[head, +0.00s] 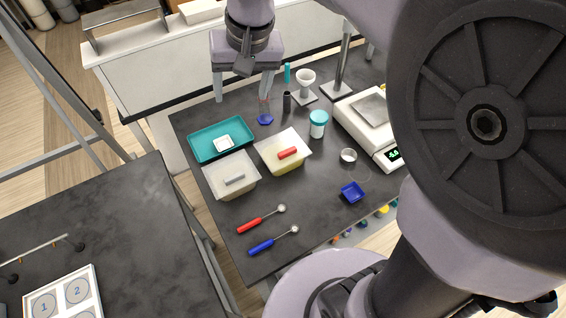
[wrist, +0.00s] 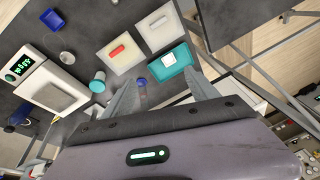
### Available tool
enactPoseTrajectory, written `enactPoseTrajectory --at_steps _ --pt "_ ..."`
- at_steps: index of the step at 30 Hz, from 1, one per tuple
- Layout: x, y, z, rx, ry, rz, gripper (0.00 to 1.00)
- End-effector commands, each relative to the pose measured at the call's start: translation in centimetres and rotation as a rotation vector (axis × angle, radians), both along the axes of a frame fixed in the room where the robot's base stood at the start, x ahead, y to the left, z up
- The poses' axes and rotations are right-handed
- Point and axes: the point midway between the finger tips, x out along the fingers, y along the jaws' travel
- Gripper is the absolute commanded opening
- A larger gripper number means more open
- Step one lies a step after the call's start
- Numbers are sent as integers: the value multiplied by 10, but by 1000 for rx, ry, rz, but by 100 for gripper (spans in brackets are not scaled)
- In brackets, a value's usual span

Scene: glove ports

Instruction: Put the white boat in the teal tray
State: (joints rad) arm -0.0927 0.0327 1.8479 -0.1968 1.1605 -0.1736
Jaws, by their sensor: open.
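The white boat (head: 224,143), a small square dish, lies inside the teal tray (head: 204,153) at the left back of the dark table. In the wrist view the white boat (wrist: 168,60) also shows within the teal tray (wrist: 181,51). My gripper (head: 242,98) is open and empty, pointing down above the table's back edge, behind the tray. It is apart from the boat. In the wrist view its two spread fingers (wrist: 160,79) show nothing held between them.
Two lidded tubs, with a grey handle (head: 234,179) and a red handle (head: 287,153), stand in front of the tray. A small blue item (head: 265,119), a teal-capped jar (head: 318,124) and a scale (head: 369,122) are to the right. A blue boat (head: 352,193) and two scoops lie nearer.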

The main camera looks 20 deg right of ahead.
Motion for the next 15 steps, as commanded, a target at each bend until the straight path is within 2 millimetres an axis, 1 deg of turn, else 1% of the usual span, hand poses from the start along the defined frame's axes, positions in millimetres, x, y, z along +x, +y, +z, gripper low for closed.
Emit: enactPoseTrajectory --at_steps 1,2,3,6,9,10,12,15 --pt "-41 -8 13 27 -44 -48 68" --pt "-64 -12 17 43 -68 -77 68" --pt "-92 -16 17 64 -97 -114 68" --pt "-149 -22 6 111 -158 -192 68" --pt "-181 -24 -9 140 -195 -241 68" --pt "-187 -24 -13 145 -201 -250 68" --pt "-194 -25 -18 152 -210 -263 68" --pt "-196 -25 -20 155 -211 -267 68"
